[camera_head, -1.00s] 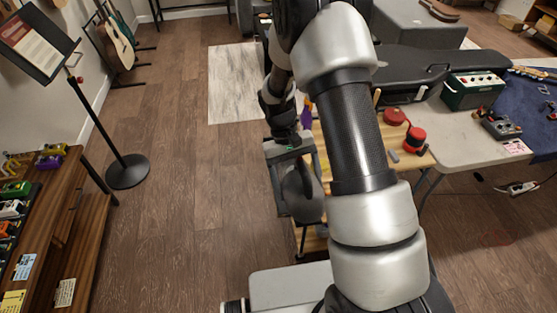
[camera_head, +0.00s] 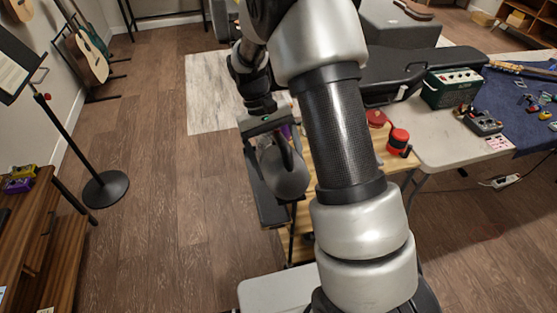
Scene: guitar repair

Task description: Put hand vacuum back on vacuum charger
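My gripper (camera_head: 277,182) hangs left of my forearm, pointing down, with its fingers on either side of a grey, rounded hand vacuum (camera_head: 285,174). It appears shut on the hand vacuum, which is held in the air beside the wooden-topped table. A dark, flat piece shows below the gripper, and I cannot tell whether it is part of the vacuum or a finger. I cannot make out the vacuum charger; my arm hides part of the wooden tabletop (camera_head: 325,165).
A red and black item (camera_head: 398,140) stands on the wooden tabletop. A grey table (camera_head: 445,140) with a green amplifier (camera_head: 450,88) is at right. A music stand (camera_head: 106,189) and a wooden shelf (camera_head: 22,235) are at left. Floor between them is clear.

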